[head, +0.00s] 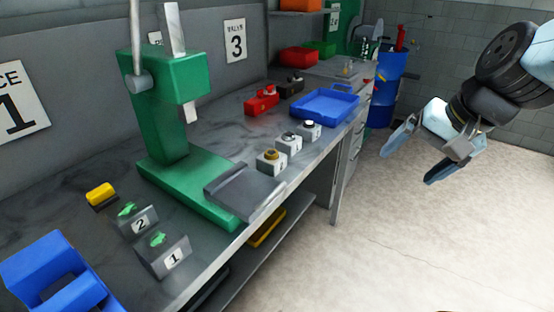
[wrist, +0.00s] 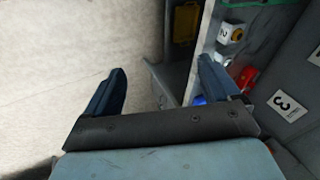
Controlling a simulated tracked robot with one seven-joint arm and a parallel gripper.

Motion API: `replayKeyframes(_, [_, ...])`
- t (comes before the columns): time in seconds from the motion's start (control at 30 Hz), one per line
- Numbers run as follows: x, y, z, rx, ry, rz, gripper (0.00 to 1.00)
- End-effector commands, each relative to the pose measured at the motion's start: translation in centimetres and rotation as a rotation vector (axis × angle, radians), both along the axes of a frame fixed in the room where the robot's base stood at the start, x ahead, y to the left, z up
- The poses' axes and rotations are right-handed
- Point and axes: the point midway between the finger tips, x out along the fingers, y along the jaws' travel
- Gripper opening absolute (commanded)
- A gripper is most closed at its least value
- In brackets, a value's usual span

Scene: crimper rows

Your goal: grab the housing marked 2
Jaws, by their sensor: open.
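A dark grey block marked 2 (head: 138,224) stands on the bench at the lower left, with a small green piece (head: 127,209) on top. A like block marked 1 (head: 165,258) with its own green piece (head: 158,239) stands nearer. My gripper (head: 405,168) is open and empty over the floor at the right, well away from these blocks. In the wrist view, my open gripper (wrist: 161,66) has nothing between its fingers. That view also shows a small white box (wrist: 230,33) with a yellow top and a mark that looks like a 2.
A green press (head: 165,120) stands on the bench (head: 222,140), beside a grey plate (head: 245,192). Several white button boxes (head: 288,144) and a blue tray (head: 325,106) lie farther along. A blue bin (head: 45,270) is at lower left. The floor (head: 400,240) is clear.

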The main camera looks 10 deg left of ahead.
Motion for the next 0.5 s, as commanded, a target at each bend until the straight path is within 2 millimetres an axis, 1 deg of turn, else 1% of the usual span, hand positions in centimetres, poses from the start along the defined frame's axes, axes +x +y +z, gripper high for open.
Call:
replayKeyframes(0.03, [0.6,1.5,-0.7,0.065,0.053,-0.024,0.94])
replayKeyframes(0.1, [1.4,3.6,-1.3,0.161,0.121,-0.069,1.00])
replayKeyframes(0.3, [4.0,9.1,-3.0,0.417,0.327,-0.225,1.00])
replayKeyframes(0.5, [7.2,13.8,-4.7,0.641,0.536,-0.419,1.00])
